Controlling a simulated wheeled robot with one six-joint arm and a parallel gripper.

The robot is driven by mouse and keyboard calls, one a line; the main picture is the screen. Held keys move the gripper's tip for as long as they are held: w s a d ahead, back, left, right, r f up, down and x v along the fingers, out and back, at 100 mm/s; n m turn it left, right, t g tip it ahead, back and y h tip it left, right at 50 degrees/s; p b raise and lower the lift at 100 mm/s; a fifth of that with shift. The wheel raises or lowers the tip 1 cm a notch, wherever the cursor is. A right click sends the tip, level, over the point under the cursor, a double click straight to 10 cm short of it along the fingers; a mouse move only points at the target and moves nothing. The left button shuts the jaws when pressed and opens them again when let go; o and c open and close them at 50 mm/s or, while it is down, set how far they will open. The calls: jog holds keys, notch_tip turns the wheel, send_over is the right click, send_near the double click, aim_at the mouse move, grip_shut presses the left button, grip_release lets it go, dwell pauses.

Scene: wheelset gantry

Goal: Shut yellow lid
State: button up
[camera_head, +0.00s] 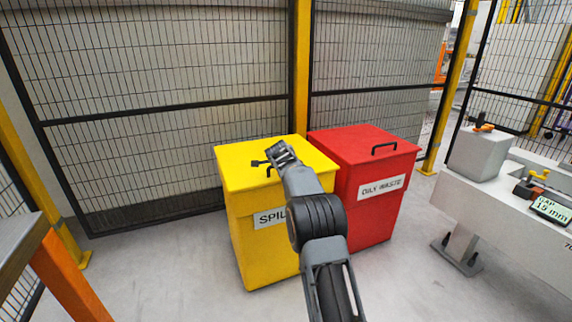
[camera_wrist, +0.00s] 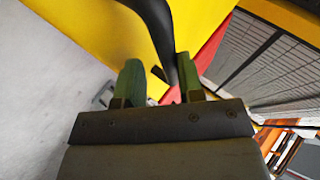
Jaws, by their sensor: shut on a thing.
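The yellow bin (camera_head: 250,245), marked "SPIL" with the rest hidden by my arm, stands against the mesh fence. Its yellow lid (camera_head: 236,172) lies about level on top, with no clear gap showing at the visible front edge. My gripper (camera_head: 262,163) is over the lid's front part. In the wrist view, my green-padded fingers (camera_wrist: 160,75) are around the black handle (camera_wrist: 160,30), which runs between them in front of the yellow surface. My gripper is shut on this handle. The arm hides the right part of the lid's front edge.
A red "OILY WASTE" bin (camera_head: 372,215) with a shut lid stands close on the right. The mesh fence (camera_head: 150,125) is right behind both bins. A grey bench (camera_head: 515,215) with tools is at the right.

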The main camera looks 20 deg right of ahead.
jog(key=o, duration=0.4)
notch_tip(320, 180, down, 2)
jog(key=shift+s+a+f, duration=0.1)
jog(key=v, duration=0.5)
jog(key=p+v, duration=0.1)
jog(key=v, duration=0.3)
jog(key=w+r+v, duration=0.1)
jog(key=v, duration=0.4)
jog(key=shift+s+r+p, duration=0.25)
jog(key=shift+s+p, duration=0.05)
jog(key=s+a+r+n+g+y+p, duration=0.1)
jog(key=s+a+r+n+p, duration=0.25)
jog(key=s+r+p, duration=0.5)
jog(key=s+a+r+n+g+y+p, duration=0.1)
jog(key=s+a+r+n+p, duration=0.3)
jog(key=s+r+p, duration=0.5)
jog(key=s+a+r+n+g+y+p, duration=0.1)
jog(key=s+r+n+p, duration=0.1)
jog(key=s+n+p, duration=0.2)
jog(key=s+a+r+n+g+y+p, duration=0.1)
jog(key=s+a+r+n+p, duration=0.1)
jog(key=s+p, duration=0.5)
jog(key=s+a+r+n+g+y+p, duration=0.1)
jog(key=s+a+r+n+p, duration=0.1)
jog(key=s+r+n+p, duration=0.2)
jog(key=shift+s+a+r+n+p, duration=0.1)
jog(key=shift+s+r+n+p, duration=0.1)
jog(key=shift+s+n+p, duration=1.4)
